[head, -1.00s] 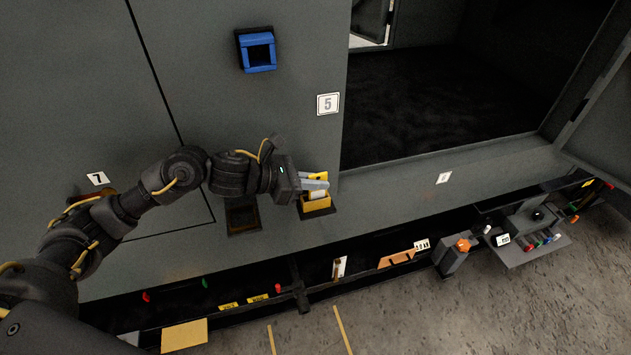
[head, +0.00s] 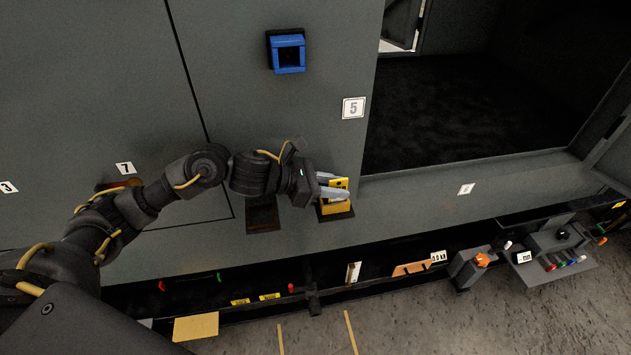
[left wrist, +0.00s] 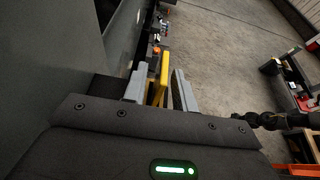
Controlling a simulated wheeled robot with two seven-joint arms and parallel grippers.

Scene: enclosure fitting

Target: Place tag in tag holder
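The yellow tag (head: 341,183) stands between the two grey fingers of my left gripper (head: 331,186). Just below it, the yellow tag holder (head: 336,208) sits on a dark plate on the grey enclosure wall. In the left wrist view the tag (left wrist: 163,72) is seen nearly edge-on between the fingers (left wrist: 160,90), with gaps beside it, so the gripper looks open around it. The tag's lower end is by the holder; how deep it sits is hidden. A dark jointed arm, probably my right one, shows at the right of that view; its gripper is unclear.
A blue square frame (head: 289,55) is on the panel above, and an empty dark holder (head: 262,215) is left of the yellow one. A black ledge with small parts runs below, with an orange-knobbed box (head: 470,267) at right. The enclosure opening (head: 460,110) is at upper right.

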